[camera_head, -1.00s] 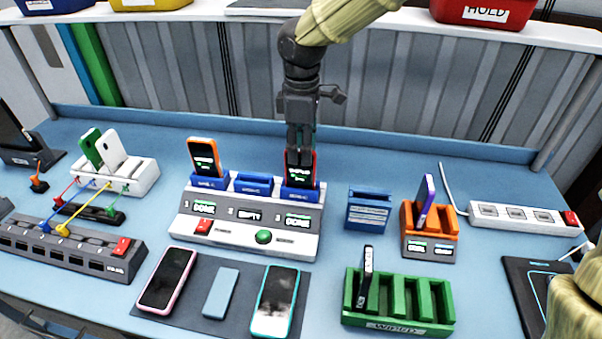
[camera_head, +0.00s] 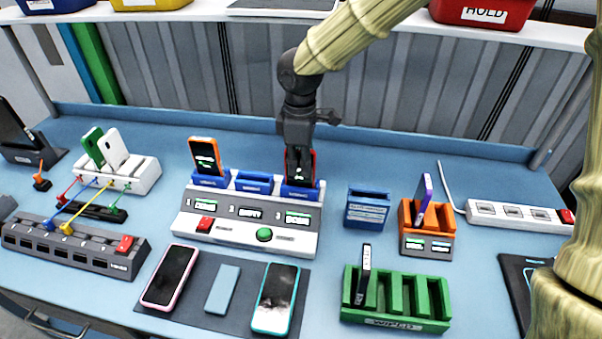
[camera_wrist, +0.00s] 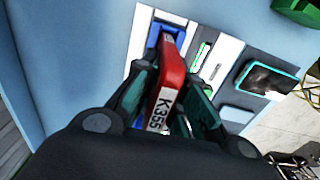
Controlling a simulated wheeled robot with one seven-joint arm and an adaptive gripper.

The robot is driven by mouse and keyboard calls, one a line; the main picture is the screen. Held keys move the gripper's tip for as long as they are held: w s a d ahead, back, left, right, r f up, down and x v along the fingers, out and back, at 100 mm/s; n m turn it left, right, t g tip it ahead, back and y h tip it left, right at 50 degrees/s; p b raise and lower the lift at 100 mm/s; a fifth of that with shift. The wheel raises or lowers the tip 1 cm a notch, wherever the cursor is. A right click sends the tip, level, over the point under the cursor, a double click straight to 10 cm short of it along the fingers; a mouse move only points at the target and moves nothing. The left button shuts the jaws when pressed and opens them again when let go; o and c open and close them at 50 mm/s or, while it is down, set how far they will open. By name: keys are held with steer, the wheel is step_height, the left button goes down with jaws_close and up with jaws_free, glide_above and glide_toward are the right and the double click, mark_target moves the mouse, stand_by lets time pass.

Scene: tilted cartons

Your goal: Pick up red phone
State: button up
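The red phone (camera_wrist: 172,82) stands upright in the right-hand blue slot, number 3, of the white charging dock (camera_head: 185,226). In the head view the red phone (camera_head: 314,165) is mostly hidden behind my fingers. My gripper (camera_head: 299,165) points down over it. In the wrist view my gripper (camera_wrist: 168,80) has one finger on each side of the phone, very close to its faces. I cannot tell whether the fingers press on it.
An orange phone (camera_head: 205,155) stands in slot 1; the middle slot (camera_head: 255,180) is empty. A blue holder (camera_head: 367,210), an orange holder (camera_head: 440,219) and a green rack (camera_head: 395,323) are to the right. Phones lie on a dark mat (camera_head: 247,285) in front.

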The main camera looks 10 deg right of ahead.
steer(key=shift+r, duration=0.15)
jaws_close()
steer(key=shift+w+r, duration=0.1)
steer(key=shift+r, duration=0.25)
step_height(320, 180, up, 9)
steer(key=shift+b, duration=0.8)
steer(key=shift+r+p, duration=0.85)
steer(key=shift+p, duration=0.2)
step_height(320, 180, up, 7)
steer(key=p, duration=0.7)
stand_by(0.5)
steer(key=shift+r, duration=0.1)
